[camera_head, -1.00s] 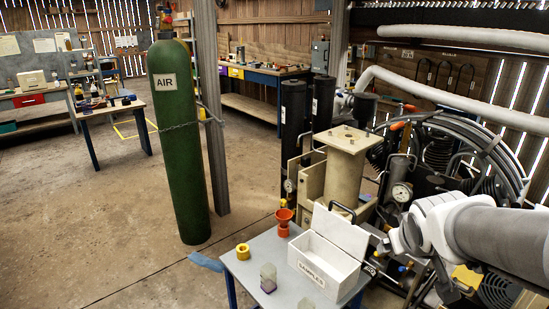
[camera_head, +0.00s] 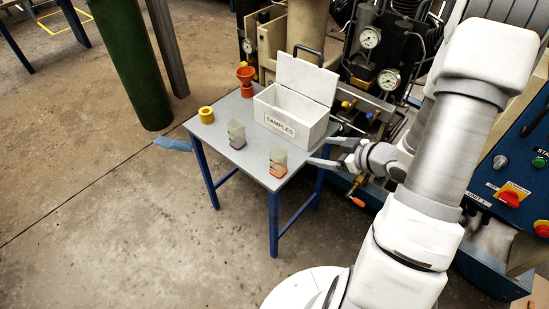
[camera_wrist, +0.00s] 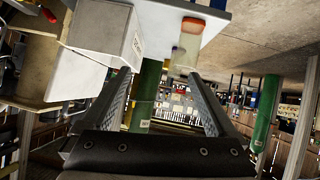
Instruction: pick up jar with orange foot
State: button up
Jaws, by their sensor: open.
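The jar with the orange foot (camera_head: 278,162) stands upright near the front right corner of the small table. It is pale and see-through above the orange part. In the wrist view, the same jar (camera_wrist: 188,44) appears upside down, ahead of my gripper and towards the right finger. My gripper (camera_head: 316,152) is open and empty, right of the jar and beside the table edge. Its spread fingers also show in the wrist view (camera_wrist: 159,76). The jar is not between the fingers as far as I can see. A similar jar with a purple foot (camera_head: 236,135) stands behind and left.
The open white SAMPLES box (camera_head: 284,126) stands behind the jars, close to my gripper. A red funnel-topped piece (camera_head: 246,82) and a yellow ring (camera_head: 206,115) are on the table (camera_head: 222,138). Compressor machinery (camera_head: 375,75) is behind. Floor in front is clear.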

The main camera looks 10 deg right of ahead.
aim_at(284, 160)
notch_tip(284, 160, down, 4)
jog(key=s+a+r+y+b, duration=0.1)
jog(key=s+a+y, duration=0.2)
jog(key=b+x, duration=0.4)
jog(key=x, duration=0.8)
jog(key=shift+w+d+f, duration=0.1)
jog(key=shift+w, duration=0.15)
jog(key=b+x, duration=0.2)
jog(key=x, duration=0.3)
jog(key=shift+w+d+f, duration=0.1)
jog(key=shift+d+f, duration=0.05)
jog(key=shift+f, duration=0.05)
jog(key=shift+r, duration=0.1)
jog(key=c, duration=1.4)
